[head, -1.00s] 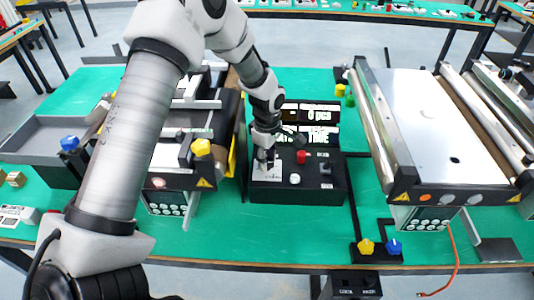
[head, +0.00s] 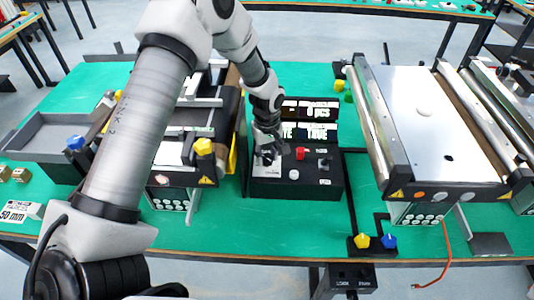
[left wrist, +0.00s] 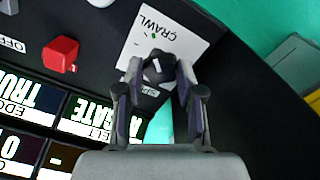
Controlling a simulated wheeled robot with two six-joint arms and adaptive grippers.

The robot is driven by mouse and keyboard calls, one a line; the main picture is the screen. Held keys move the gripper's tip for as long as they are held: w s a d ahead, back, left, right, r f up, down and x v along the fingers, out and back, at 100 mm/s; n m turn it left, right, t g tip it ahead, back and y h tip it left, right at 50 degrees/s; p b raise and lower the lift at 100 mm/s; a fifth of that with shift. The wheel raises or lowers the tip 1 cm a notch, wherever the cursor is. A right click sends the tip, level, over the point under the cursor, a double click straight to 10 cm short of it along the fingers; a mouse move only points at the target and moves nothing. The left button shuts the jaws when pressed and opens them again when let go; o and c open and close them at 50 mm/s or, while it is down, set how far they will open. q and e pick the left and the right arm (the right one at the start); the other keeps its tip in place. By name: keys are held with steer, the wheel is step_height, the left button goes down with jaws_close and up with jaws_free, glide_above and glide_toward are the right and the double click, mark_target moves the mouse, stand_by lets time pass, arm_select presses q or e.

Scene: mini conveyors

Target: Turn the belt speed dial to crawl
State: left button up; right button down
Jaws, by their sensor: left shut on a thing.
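The belt speed dial (left wrist: 154,92) is a black knob with a white mark, on a white label plate (left wrist: 178,42) printed CRAWL. In the left wrist view the word lies above the knob; the mark is small and I cannot tell exactly where it points. My left gripper (left wrist: 155,76) is shut on the dial, a finger on each side. In the head view my left gripper (head: 267,157) reaches down to the left part of the black control box (head: 300,188), mostly covering the dial. My right gripper is not in view.
A red switch (head: 300,153) and a white button (head: 293,174) sit close to the dial. Lit displays (head: 310,112) stand behind it. Conveyors flank the box, with a yellow knob (head: 203,146) on the left one. Green table (head: 250,230) in front is clear.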

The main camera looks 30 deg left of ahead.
mark_target(267, 158)
arm_select(q)
steer(key=shift+s+f, duration=0.15)
steer(key=shift+s, duration=0.05)
steer(key=o, duration=1.1)
steer(key=shift+o, duration=0.3)
steer(key=shift+w, duration=0.15)
step_height(267, 158, up, 12)
steer(key=shift+f, duration=0.1)
